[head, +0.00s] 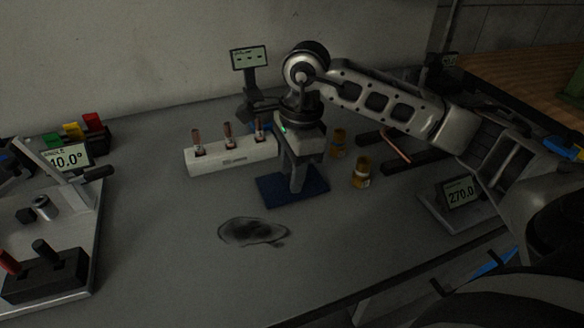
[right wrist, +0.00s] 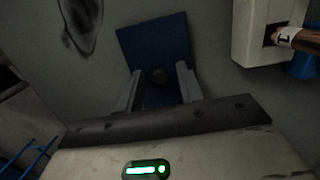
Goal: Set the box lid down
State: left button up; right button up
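A flat blue square piece, which looks like the box lid (head: 310,187), lies low on the grey table near its middle. In the right wrist view the lid (right wrist: 140,38) has a small round dark knob (right wrist: 159,76). My right gripper (head: 296,186) points straight down over the lid. In the right wrist view the fingers of my right gripper (right wrist: 160,73) stand apart on either side of the knob, with visible gaps. Whether the lid rests on the table or on a shallow box is hard to tell. My left gripper is not in view.
A white rack (head: 230,158) with several copper-coloured tubes stands behind the lid. Orange jars (head: 362,172) are just right. A 270.0 display (head: 461,193) is further right, and a 40.0° angle fixture (head: 69,158) at left. The table in front is clear except a dark stain (head: 252,231).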

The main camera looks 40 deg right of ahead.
notch_tip(320, 180, up, 12)
jog(key=d, duration=0.1)
jog(key=shift+s+d+r, duration=0.2)
dwell(0.4)
jog(key=shift+f, duration=0.1)
dwell(0.4)
